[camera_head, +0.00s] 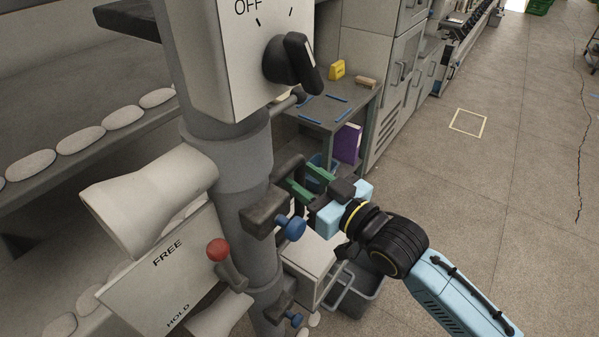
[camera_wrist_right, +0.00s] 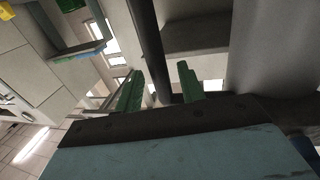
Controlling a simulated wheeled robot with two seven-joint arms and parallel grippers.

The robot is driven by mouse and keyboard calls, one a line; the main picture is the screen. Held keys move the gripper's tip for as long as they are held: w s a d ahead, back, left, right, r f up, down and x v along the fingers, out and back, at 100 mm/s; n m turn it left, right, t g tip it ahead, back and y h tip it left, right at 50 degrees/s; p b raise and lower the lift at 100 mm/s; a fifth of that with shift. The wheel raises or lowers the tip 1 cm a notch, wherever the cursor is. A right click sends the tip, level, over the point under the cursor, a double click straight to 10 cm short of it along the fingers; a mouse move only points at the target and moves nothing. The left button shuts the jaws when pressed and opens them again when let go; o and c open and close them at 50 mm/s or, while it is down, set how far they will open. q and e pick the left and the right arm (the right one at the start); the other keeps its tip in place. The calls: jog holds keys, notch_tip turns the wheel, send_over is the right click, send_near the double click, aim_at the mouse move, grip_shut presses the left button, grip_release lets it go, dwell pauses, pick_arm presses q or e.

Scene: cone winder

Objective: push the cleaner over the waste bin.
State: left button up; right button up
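My right gripper (camera_head: 308,182) reaches in from the lower right, beside the grey machine post (camera_head: 245,190). A dark bar end (camera_head: 289,166) on the post is close to the fingertips; contact cannot be told. A grey bin (camera_head: 358,297), which looks like the waste bin, stands on the floor below the gripper. A white box (camera_head: 312,264) sits between the post and the bin. I cannot tell which part is the cleaner. My left gripper is out of view.
The post carries an OFF dial (camera_head: 290,62), a red-knobbed lever (camera_head: 218,250) and blue knobs (camera_head: 291,228). A grey table (camera_head: 345,122) with a yellow block (camera_head: 337,69) stands behind. White cones line shelves at left. The floor at right is mostly clear.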

jog(key=shift+x, duration=0.95)
grip_shut()
